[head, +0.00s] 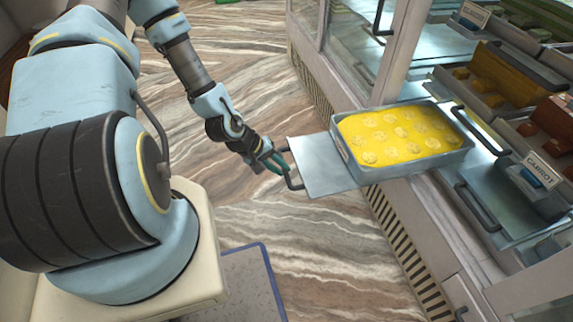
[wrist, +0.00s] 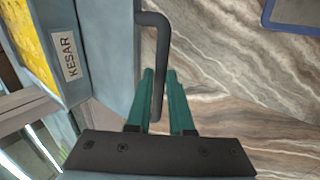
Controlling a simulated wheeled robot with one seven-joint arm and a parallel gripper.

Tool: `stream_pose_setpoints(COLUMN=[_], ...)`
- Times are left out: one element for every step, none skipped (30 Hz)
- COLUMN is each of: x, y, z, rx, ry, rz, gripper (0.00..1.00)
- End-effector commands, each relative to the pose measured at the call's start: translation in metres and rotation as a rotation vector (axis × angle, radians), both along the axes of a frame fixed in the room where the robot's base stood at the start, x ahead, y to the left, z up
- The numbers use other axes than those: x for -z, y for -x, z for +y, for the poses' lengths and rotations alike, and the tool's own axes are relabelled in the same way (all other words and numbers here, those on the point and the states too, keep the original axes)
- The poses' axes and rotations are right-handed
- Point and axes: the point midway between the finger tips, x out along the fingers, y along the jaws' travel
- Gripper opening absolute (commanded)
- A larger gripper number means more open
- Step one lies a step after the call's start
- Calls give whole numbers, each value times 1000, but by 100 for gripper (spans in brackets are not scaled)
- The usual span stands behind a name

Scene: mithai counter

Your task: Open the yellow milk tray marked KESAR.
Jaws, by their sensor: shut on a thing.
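The yellow milk tray (head: 362,172) is a grey metal tray filled with yellow sweets (head: 395,135). In the head view it sticks out of the counter front over the floor side. A flat grey plate (head: 322,165) reaches out from it towards my arm, with a dark bar handle (head: 293,182) at its end. My gripper (head: 276,160) is at that handle. In the wrist view the KESAR label (wrist: 66,57) is at the left, and the green fingers of my gripper (wrist: 160,95) are shut on the handle (wrist: 161,50), one finger on each side.
Other trays stand in the counter at the right, one with a label reading GAJAR or similar (head: 541,169). A glass door frame (head: 398,50) rises behind the yellow tray. The marbled floor (head: 320,255) before the counter is clear. A blue-edged mat (head: 255,280) lies near my base.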

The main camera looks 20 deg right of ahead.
Motion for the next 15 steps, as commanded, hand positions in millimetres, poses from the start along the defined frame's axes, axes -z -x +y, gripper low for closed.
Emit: stream_pose_setpoints(x=[1,1,1,1,1,1,1,1,1,1,1,1,1,0,0], y=[1,1,1,1,1,1,1,1,1,0,0,0,0,0,0], z=[1,1,1,1,1,1,1,1,1,1,1,1,0,0,0], rx=[2,2,1,1,1,1,1,1,0,0,0,0,0,0,0], ry=[-2,-2,-2,-2,-2,-2,-2,-2,-2,-2,-2,-2,-1,-1,-1], rz=[2,2,2,2,2,2,2,2,2,2,1,1,1,1,1], gripper=[0,0,0,0,0,0,0,0,24,28,31,36,39,42,47])
